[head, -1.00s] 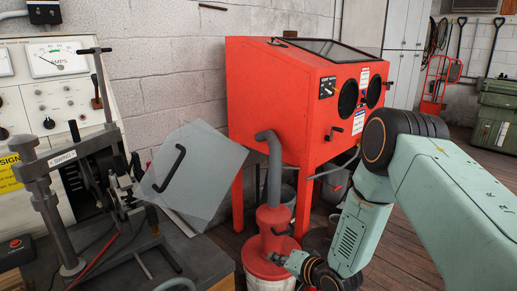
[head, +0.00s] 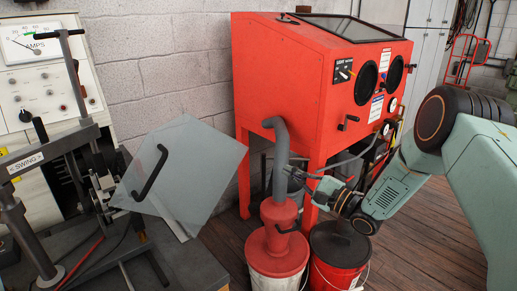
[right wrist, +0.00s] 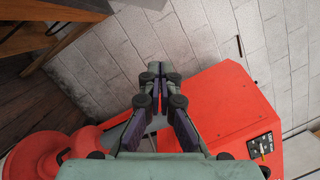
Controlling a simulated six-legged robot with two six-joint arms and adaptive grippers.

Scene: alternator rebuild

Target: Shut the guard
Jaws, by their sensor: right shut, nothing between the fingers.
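The guard (head: 190,165) is a tilted, see-through grey panel with a black bar handle (head: 151,172). It stands out on the right side of the bench stand that carries a SWING label (head: 25,163). How the guard joins the stand is not clear. My right gripper (head: 288,170) is shut and empty, to the right of the guard and apart from it, by the grey hose of the red dust collector. In the right wrist view the fingers (right wrist: 160,72) are together with nothing between them. My left gripper is not in view.
The red blasting cabinet (head: 290,85) stands behind, against the block wall. The red dust collector (head: 274,225) with its grey hose (head: 280,155) stands between my right gripper and the bench (head: 195,270). A red bucket (head: 338,262) with a dark top stands beside it.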

